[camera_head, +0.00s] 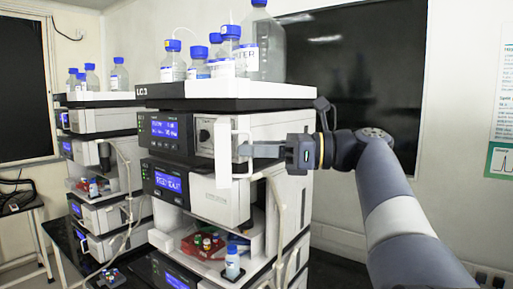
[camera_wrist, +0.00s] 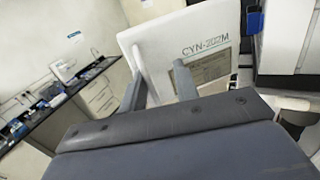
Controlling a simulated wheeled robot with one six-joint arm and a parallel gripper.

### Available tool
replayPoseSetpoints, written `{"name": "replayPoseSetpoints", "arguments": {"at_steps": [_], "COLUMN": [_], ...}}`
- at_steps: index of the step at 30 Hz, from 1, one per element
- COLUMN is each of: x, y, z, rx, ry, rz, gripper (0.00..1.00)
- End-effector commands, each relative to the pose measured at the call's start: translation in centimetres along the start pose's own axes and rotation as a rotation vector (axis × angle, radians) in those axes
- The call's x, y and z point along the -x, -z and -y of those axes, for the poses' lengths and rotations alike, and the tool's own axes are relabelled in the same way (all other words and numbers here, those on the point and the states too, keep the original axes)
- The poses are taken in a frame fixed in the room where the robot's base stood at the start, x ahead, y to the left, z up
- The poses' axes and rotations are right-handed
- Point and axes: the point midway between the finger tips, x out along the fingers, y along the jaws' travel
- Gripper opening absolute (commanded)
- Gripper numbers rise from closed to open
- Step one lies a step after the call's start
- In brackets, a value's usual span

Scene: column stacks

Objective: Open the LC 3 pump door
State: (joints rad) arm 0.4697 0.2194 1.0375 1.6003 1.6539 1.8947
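The front stack carries a label starting "LC" (camera_head: 148,91); its number is hard to read. On its upper module, a white pump door (camera_head: 223,158) stands swung out from the front, beside an exposed grey plate with a round fitting (camera_head: 204,135). My gripper (camera_head: 244,151) is at the door's right side, with its fingers pointing left at it. In the wrist view, the door (camera_wrist: 200,38) shows "CYN-202M" lettering. My gripper (camera_wrist: 160,82) has its fingers well apart there, one overlapping the panel and one near its left edge. Contact cannot be told.
Bottles with blue caps (camera_head: 230,55) stand on top of the stack. A lower module (camera_head: 215,198) and an open shelf with a small bottle (camera_head: 232,262) lie below the door. Tubing (camera_head: 275,210) hangs at the right. A second stack (camera_head: 95,150) stands to the left.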

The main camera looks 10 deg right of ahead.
Motion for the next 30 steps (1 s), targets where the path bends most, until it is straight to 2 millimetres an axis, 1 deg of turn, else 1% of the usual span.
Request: {"name": "replayPoseSetpoints", "arguments": {"at_steps": [8,11,13,17,24,27,30], "x": [0.0,0.4,1.0,3.1,7.7,9.2,10.2], "y": [0.1,0.1,0.2,0.2,0.2,0.1,0.1], "z": [0.0,0.0,0.0,0.0,0.1,0.1,0.1], "rx": [-0.001,0.0,0.0,0.001,0.0,-0.001,0.0], "ry": [0.0,0.001,0.001,0.004,0.004,0.003,0.002], "rz": [-0.002,-0.002,-0.002,-0.002,-0.002,-0.001,-0.002], "gripper": [0.28,0.28,0.28,0.28,0.28,0.28,0.28]}}
